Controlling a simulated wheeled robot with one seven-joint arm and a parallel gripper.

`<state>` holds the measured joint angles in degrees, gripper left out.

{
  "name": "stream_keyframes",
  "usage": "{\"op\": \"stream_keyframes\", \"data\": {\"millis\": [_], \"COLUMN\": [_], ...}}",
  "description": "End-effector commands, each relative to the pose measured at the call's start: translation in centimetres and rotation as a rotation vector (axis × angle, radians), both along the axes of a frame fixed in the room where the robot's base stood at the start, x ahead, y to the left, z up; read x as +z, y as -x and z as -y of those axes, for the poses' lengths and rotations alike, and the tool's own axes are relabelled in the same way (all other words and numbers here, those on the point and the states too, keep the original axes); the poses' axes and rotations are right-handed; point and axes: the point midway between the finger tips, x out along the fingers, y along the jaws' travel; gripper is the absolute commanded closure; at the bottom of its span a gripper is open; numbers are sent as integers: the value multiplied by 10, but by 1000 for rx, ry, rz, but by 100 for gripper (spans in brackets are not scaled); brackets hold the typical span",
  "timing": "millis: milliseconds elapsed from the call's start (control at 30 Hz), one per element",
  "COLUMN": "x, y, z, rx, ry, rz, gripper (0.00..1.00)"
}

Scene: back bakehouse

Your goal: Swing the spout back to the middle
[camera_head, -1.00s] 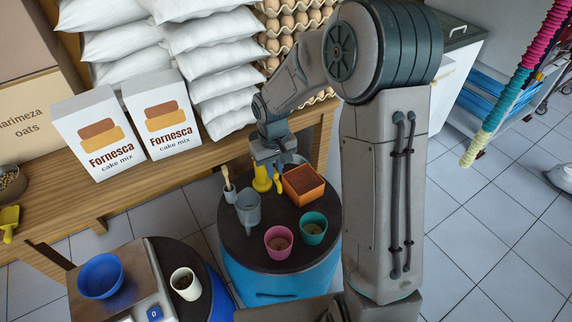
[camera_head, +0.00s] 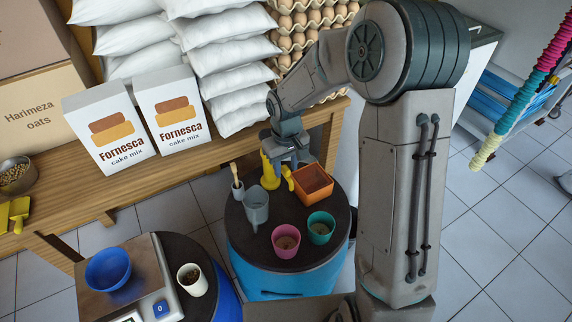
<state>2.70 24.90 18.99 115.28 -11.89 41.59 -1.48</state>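A yellow fixture (camera_head: 269,172) stands at the back of the dark round top of a blue drum (camera_head: 240,226). A slim yellow piece (camera_head: 288,178) shows just to its right; it may be the spout, but I cannot make out how they join. My gripper (camera_head: 289,163) reaches down from behind, right at these yellow parts. Its fingers are small and partly hidden, so I cannot tell whether they are open, or shut on the slim piece.
A scale with a blue bowl (camera_head: 108,269) stands at lower left.

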Motion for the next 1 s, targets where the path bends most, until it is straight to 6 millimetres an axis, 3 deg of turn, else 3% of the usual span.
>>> {"op": "stream_keyframes", "data": {"millis": [267,700,1000], "x": [17,112,138], "y": [-1,-1,0], "z": [0,0,0], "rx": [0,0,1], "ry": [1,-1,0], "rz": [4,5,0], "gripper": [64,64,64]}}
